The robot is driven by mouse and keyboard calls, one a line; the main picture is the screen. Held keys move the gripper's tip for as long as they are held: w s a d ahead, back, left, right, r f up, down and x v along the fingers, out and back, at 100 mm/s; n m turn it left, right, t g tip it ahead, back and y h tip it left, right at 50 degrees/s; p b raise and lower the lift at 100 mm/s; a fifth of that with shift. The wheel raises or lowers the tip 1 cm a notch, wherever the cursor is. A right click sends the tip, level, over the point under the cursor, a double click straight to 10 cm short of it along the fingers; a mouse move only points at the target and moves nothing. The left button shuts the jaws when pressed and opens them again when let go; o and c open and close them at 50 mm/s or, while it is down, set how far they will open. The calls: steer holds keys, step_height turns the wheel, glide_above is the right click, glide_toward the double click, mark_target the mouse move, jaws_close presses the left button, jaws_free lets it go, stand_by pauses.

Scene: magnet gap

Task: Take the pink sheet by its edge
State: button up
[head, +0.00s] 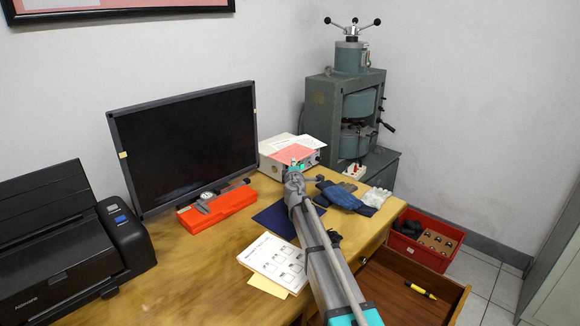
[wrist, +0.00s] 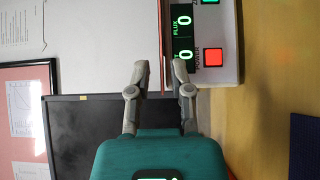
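The pink sheet (head: 294,153) lies on top of the white instrument box (head: 272,162) at the back of the desk, sticking out past its front. In the wrist view the sheet shows edge-on as a thin pinkish-red line (wrist: 162,40) along the box top. My gripper (wrist: 160,68) is open, with one finger on each side of that line. The sheet's near edge reaches between the fingers, and neither finger clearly touches it. In the head view my gripper (head: 296,166) is at the sheet's near edge, and my arm hides part of the box front.
A white paper (head: 313,142) lies by the sheet on the box. A black monitor (head: 190,145) stands close on the left. A grey-green magnet machine (head: 345,110) stands behind right. Blue gloves (head: 342,195) lie right of my arm. A drawer (head: 400,296) is open at front right.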

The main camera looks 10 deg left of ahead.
steer(key=shift+w, duration=0.45)
steer(key=shift+c, duration=0.3)
jaws_close()
step_height(320, 180, up, 2)
steer(key=shift+r+p, duration=0.25)
steer(key=shift+p, duration=1)
steer(key=shift+s, duration=0.1)
